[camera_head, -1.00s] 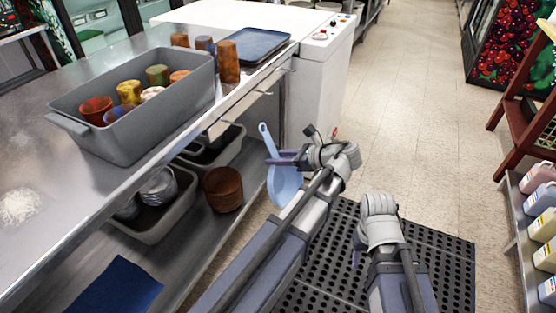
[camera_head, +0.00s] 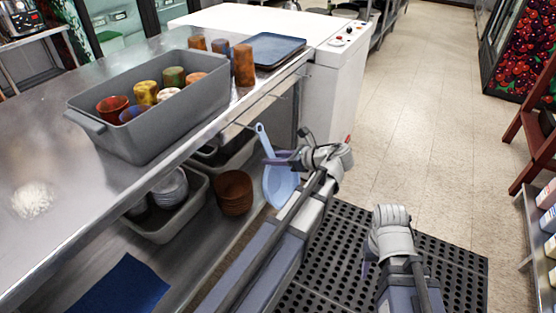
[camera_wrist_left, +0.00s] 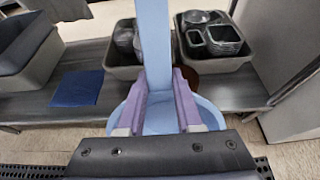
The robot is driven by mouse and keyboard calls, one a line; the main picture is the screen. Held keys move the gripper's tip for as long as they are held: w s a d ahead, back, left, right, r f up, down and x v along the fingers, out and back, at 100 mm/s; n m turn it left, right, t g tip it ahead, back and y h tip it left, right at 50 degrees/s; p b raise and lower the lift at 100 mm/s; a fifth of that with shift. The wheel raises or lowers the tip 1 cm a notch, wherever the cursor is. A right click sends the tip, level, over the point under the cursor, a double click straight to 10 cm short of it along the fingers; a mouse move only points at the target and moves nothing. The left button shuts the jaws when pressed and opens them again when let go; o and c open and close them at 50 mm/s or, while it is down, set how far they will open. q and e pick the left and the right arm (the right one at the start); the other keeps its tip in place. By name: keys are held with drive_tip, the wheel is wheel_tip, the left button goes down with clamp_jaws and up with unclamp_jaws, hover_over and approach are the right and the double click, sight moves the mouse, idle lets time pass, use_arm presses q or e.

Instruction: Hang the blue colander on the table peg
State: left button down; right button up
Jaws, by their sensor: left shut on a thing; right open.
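The blue colander (camera_head: 280,184) hangs upright, handle up, beside the front edge of the steel table. My left gripper (camera_head: 272,158) is shut on its handle (camera_head: 261,136). In the left wrist view the handle (camera_wrist_left: 154,45) rises between the purple fingers (camera_wrist_left: 160,105), and the bowl (camera_wrist_left: 210,112) shows behind and below them. Thin pegs stick out from the table edge; one peg (camera_head: 240,125) is just left of the handle's top. I cannot tell whether they touch. My right gripper (camera_head: 366,266) is open and empty above the black mat, its fingers partly hidden.
On the steel table (camera_head: 60,160) stand a grey bin (camera_head: 150,135) of cups, several loose cups and a blue tray (camera_head: 268,50). The lower shelf holds grey bins, brown bowls (camera_head: 233,192) and a blue cloth (camera_head: 120,285).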

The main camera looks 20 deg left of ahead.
use_arm(q)
drive_tip(key=shift+w+a+f, duration=0.1)
drive_tip(key=shift+a, duration=1.15)
drive_tip(key=shift+b+x, duration=0.55)
drive_tip(key=shift+x, duration=0.3)
drive_tip(key=shift+f, duration=0.15)
drive_tip(key=c, duration=0.5)
unclamp_jaws()
drive_tip(key=shift+d, duration=0.1)
